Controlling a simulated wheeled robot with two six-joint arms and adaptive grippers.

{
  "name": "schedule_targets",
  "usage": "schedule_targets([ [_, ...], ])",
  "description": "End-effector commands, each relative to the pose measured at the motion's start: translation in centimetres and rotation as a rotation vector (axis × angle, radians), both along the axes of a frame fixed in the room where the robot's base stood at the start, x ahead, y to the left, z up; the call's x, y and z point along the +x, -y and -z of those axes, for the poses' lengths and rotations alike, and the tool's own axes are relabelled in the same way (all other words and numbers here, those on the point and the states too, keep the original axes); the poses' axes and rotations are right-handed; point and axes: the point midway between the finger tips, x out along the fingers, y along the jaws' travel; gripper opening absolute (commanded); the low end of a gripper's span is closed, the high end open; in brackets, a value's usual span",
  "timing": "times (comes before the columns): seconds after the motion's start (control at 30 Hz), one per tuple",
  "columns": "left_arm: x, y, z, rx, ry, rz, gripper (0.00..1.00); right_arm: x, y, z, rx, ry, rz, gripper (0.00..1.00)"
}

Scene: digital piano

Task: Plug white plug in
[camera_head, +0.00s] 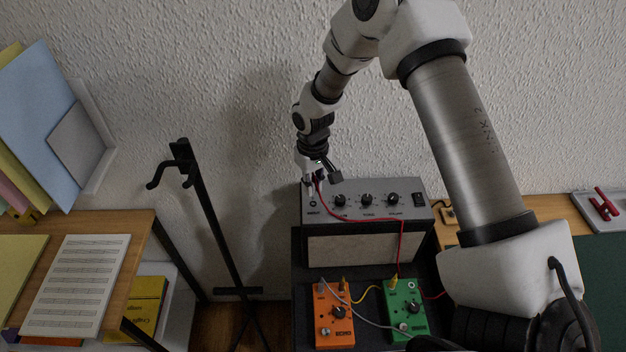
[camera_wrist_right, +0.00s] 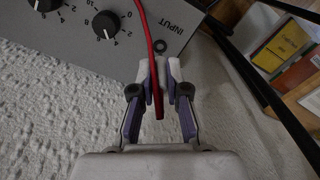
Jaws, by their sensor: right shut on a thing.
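My right gripper (camera_head: 316,179) is at the top left of the grey amplifier (camera_head: 383,213), above the panel marked INPUT. It is shut on the end of the red cable (camera_head: 362,220), where a small white piece, seemingly the white plug (camera_head: 310,189), shows below the fingers. In the right wrist view the fingers (camera_wrist_right: 159,68) close around the red cable (camera_wrist_right: 149,32), and they hide most of the plug. The dark round input jack (camera_wrist_right: 160,46) lies just beyond the fingertips; contact between plug and jack cannot be made out. My left gripper is not in view.
An orange pedal (camera_head: 333,315) and a green pedal (camera_head: 406,310) sit in front of the amplifier, joined by yellow and grey cables. A black stand (camera_head: 213,215) and a wooden desk with sheet music (camera_head: 76,284) are at left. The textured wall is close behind.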

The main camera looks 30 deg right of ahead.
Motion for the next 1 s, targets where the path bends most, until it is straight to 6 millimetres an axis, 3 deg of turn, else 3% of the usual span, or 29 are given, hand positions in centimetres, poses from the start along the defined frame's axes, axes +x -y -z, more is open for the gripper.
schedule_targets([
  [1.0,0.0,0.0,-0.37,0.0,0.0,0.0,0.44,-0.07,0.0,0.32,0.0,0.0,0.0,0.0],
])
